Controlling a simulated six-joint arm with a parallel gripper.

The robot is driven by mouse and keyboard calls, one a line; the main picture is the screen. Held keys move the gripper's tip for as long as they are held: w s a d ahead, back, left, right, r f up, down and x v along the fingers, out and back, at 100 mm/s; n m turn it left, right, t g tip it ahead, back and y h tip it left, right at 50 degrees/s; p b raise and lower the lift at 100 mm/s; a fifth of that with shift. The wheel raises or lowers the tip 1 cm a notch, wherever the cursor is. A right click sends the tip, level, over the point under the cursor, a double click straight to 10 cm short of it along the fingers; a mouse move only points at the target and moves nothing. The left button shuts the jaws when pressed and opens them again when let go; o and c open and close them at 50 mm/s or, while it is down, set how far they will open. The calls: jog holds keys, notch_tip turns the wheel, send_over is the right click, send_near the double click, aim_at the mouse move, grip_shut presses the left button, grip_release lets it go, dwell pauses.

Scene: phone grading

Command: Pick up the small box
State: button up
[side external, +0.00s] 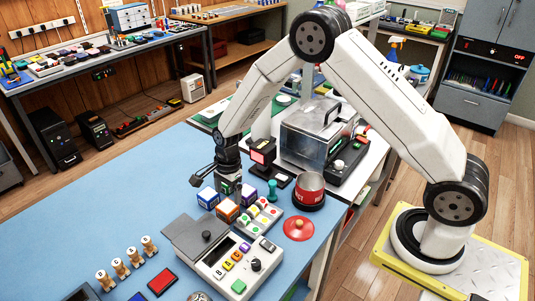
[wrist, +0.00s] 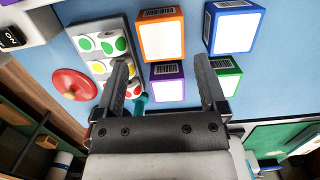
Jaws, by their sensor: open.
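Two smaller boxes with white faces show in the wrist view: a purple-edged box (wrist: 167,84) and a green-edged box (wrist: 227,82). Two larger boxes, an orange one (wrist: 160,38) and a blue one (wrist: 233,28), sit beyond them. My gripper (wrist: 161,62) is open and pointed down, with the purple box showing between its fingers and the green box beyond the right finger. In the side external view my gripper (side external: 230,184) is over the box group, with the blue box (side external: 208,198) and orange box (side external: 228,211) in front. It partly hides the smaller boxes.
A tray of coloured round buttons (wrist: 103,46) and a red round lid (wrist: 73,84) lie left of the boxes. A grey control panel (side external: 228,265), a red-and-grey pot (side external: 309,190) and a teal peg (side external: 272,190) stand close by. The blue mat (side external: 95,215) is clear at left.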

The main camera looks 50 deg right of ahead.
aim_at(227, 206)
jog(key=shift+f, duration=0.45)
jog(key=shift+f, duration=0.15)
jog(key=shift+w+a+f, duration=0.1)
jog(key=shift+a+f, duration=0.1)
jog(key=shift+f, duration=1)
jog(key=shift+a+f, duration=0.15)
jog(key=shift+f, duration=1.05)
jog(key=c, duration=1.1)
jog(key=shift+o, duration=0.2)
jog(key=shift+r, duration=0.15)
